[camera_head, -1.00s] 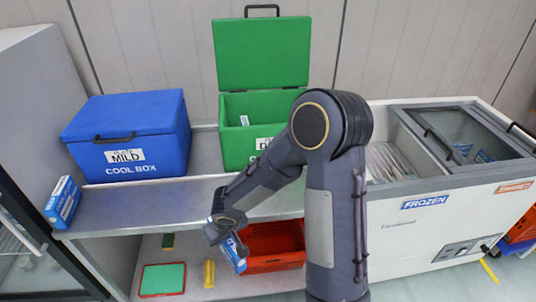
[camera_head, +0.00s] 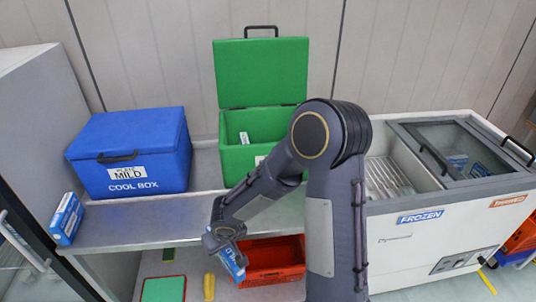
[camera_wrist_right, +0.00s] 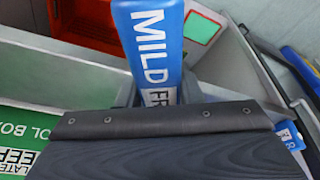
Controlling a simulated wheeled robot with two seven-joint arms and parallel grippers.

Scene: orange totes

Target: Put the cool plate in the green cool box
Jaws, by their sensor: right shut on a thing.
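The green cool box (camera_head: 232,163) stands on the metal counter with its lid (camera_head: 262,72) raised. A small pale item (camera_head: 244,138) shows inside it. In the right wrist view the box's green front (camera_wrist_right: 22,122) is at the lower left. My right gripper (camera_head: 226,243) is shut on a blue cool plate (camera_head: 234,262), in front of the counter and below the green box. In the right wrist view the plate (camera_wrist_right: 150,45) reads "MILD FR", its end hidden by the gripper. My right arm covers part of the green box. My left gripper is not in view.
A closed blue cool box (camera_head: 135,165) stands left on the counter (camera_head: 150,222). Another blue plate (camera_head: 66,218) is at the counter's left end. A red-orange tote (camera_head: 272,258) sits on the lower shelf. A white freezer (camera_head: 425,240) stands at the right.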

